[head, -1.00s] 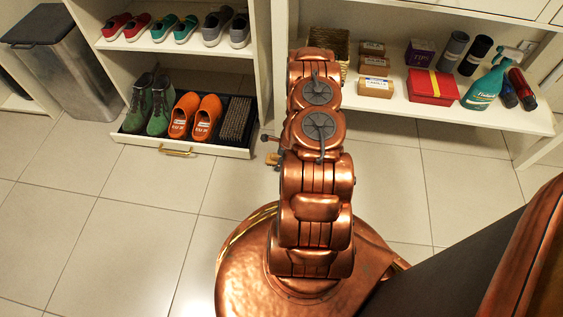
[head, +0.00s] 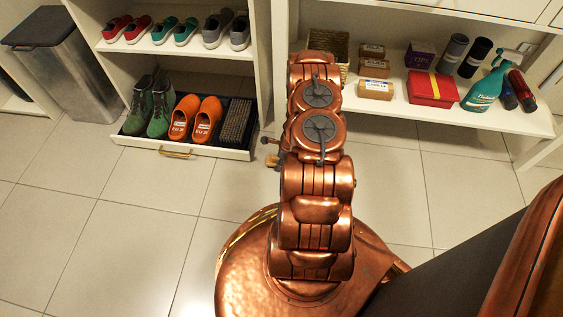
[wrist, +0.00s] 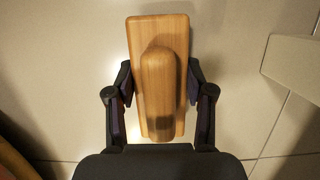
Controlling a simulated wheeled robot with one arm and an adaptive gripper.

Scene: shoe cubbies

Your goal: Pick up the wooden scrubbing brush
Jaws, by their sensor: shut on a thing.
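The wooden scrubbing brush (wrist: 160,32) shows in the wrist view as a pale brown wooden block with a raised rounded grip on top. My gripper (wrist: 160,95) is shut on it, with one dark finger against each long side. Tiled floor shows below and around the brush; its bristles are hidden. In the head view my copper arm hides most of the gripper; only a small bit of wood (head: 272,161) and a dark finger part show at the arm's left edge.
An open low drawer (head: 185,150) with green boots and orange shoes stands left of my arm. A shelf (head: 400,105) with boxes, a red box and a teal spray bottle (head: 484,88) is at the right. A grey bin (head: 75,70) stands far left. The floor in front is clear.

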